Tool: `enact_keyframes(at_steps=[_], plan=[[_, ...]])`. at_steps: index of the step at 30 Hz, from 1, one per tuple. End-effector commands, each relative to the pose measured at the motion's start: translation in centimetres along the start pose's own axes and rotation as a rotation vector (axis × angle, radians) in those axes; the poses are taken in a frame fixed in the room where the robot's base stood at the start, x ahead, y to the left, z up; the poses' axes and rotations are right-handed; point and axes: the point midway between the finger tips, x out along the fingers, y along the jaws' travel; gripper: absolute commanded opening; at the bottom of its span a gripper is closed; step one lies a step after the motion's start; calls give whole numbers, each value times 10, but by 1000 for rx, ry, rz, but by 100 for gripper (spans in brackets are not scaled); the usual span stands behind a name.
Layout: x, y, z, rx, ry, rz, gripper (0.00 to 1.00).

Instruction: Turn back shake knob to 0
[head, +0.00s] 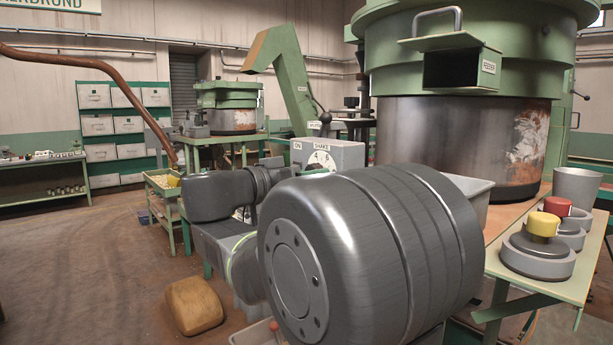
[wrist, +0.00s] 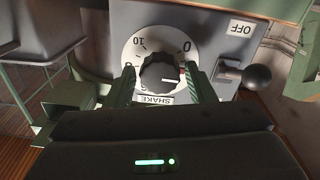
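The shake knob (wrist: 160,73) is dark and round, on a white dial plate (wrist: 133,50) on a grey control box (wrist: 205,14). In the wrist view the dial is upside down, with 10 at upper left and 0 at upper right. A pale mark on the knob points to the lower right, away from the 0; the number there is hidden. My gripper (wrist: 161,84) is open, one green finger on each side of the knob, with small gaps showing. In the head view the box (head: 346,158) shows behind my arm, which hides my gripper.
A lever with a black ball (wrist: 257,77) stands close to the right finger in the wrist view, near an OFF label (wrist: 240,27). A large green feeder machine (head: 450,130) stands behind.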

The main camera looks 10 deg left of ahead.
Motion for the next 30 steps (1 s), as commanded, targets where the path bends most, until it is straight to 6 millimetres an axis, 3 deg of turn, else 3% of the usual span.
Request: enact_keyframes(at_steps=[1, 5, 17, 30], plan=[[0, 0, 0, 0, 0, 0, 39], [0, 0, 0, 0, 0, 0, 14], [0, 0, 1, -69, 0, 0, 14], [0, 0, 1, -417, 0, 0, 14]])
